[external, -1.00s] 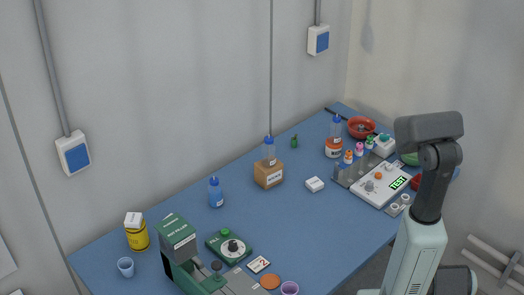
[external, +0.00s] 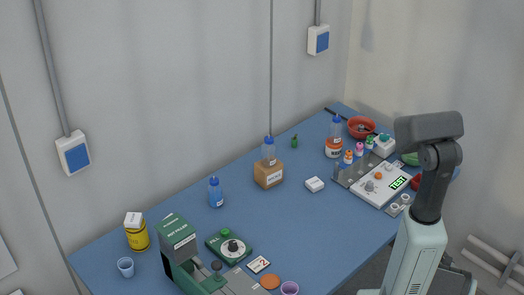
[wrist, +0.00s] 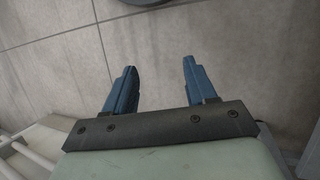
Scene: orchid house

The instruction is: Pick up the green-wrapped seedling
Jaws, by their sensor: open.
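Several small items with coloured tops stand in a grey rack (external: 352,170) at the right of the blue bench: an orange one (external: 348,157), a pink one (external: 359,148) and a green one (external: 370,141). The green one may be the green-wrapped seedling, but it is too small to tell. A separate small dark-green object (external: 294,142) stands alone near the back edge. My gripper (wrist: 157,80) shows in the wrist view, open and empty, with two blue fingers over bare floor tiles. Its fingers cannot be made out in the external view.
A white TEST panel (external: 381,184) lies beside the rack, with a red bowl (external: 361,127) and an orange-banded bottle (external: 333,147) behind it. A cardboard box (external: 268,174) and a white block (external: 314,184) sit mid-bench. A green machine (external: 178,240) stands front left.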

